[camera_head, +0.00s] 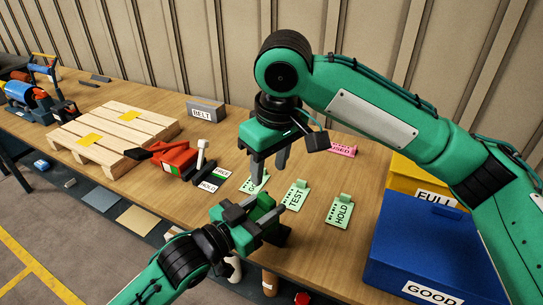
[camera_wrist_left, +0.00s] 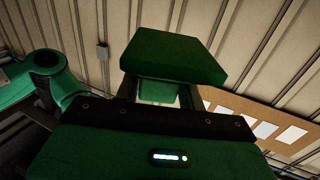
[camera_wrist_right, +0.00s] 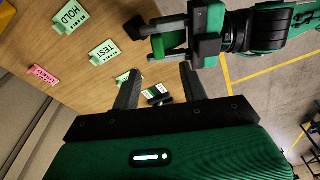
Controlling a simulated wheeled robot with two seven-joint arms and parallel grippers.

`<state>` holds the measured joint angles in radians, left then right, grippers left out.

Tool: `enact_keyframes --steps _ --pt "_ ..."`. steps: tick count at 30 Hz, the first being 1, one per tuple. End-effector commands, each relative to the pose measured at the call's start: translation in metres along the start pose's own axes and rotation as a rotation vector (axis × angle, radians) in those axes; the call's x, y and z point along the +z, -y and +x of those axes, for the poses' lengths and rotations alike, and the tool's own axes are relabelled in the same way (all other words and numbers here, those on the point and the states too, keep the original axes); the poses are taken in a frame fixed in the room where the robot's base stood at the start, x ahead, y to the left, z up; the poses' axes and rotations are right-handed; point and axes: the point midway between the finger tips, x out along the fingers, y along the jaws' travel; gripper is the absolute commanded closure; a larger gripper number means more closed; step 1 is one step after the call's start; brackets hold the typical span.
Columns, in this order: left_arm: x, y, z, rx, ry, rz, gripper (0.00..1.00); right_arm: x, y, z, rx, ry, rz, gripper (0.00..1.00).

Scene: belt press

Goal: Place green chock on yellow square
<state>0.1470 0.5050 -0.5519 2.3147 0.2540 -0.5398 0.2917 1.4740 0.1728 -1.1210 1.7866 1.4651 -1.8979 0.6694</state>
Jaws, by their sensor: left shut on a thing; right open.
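The green chock is a dark green block (camera_wrist_left: 175,58) filling the upper middle of the left wrist view. My left gripper (camera_head: 255,213) is shut on it above the bench front, and the chock (camera_head: 262,203) is partly hidden there by the fingers. The right wrist view also shows my left gripper (camera_wrist_right: 166,39) closed around a green piece. My right gripper (camera_head: 269,172) is open and empty, pointing down above the bench, just above and behind the left one. Two yellow squares (camera_head: 131,113) (camera_head: 90,140) lie on the wooden pallet at the left, both bare.
A red box with a black handle (camera_head: 176,158) stands between the pallet and my grippers. Green tags (camera_head: 297,195) and a pink tag (camera_head: 342,149) lie on the bench. Blue (camera_head: 420,245) and yellow (camera_head: 405,178) bins stand at the right. A grey BELT block (camera_head: 206,112) is behind.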

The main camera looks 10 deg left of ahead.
Motion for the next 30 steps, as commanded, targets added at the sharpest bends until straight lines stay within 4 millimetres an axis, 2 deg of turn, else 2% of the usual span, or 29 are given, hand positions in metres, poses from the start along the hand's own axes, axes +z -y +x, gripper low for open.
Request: enact_keyframes --steps 9,15,21,29,30 --pt "-0.001 0.0 0.0 0.0 -0.001 0.0 0.87 0.001 -0.001 0.062 -0.001 0.002 0.001 0.56" --pt "-0.001 0.0 0.0 0.0 -0.001 0.0 0.87 0.0 -0.001 0.091 -0.001 0.001 0.001 0.56" --pt "-0.001 0.0 0.0 0.0 -0.001 0.0 0.87 0.0 -0.001 0.103 0.0 -0.002 0.0 0.56" --pt "-0.001 0.0 0.0 0.0 -0.001 0.0 0.87 0.0 -0.001 0.104 0.001 -0.001 0.0 0.56" --pt "-0.001 0.0 0.0 0.0 -0.001 0.0 0.87 0.0 -0.001 0.104 0.001 -0.001 0.0 0.6"
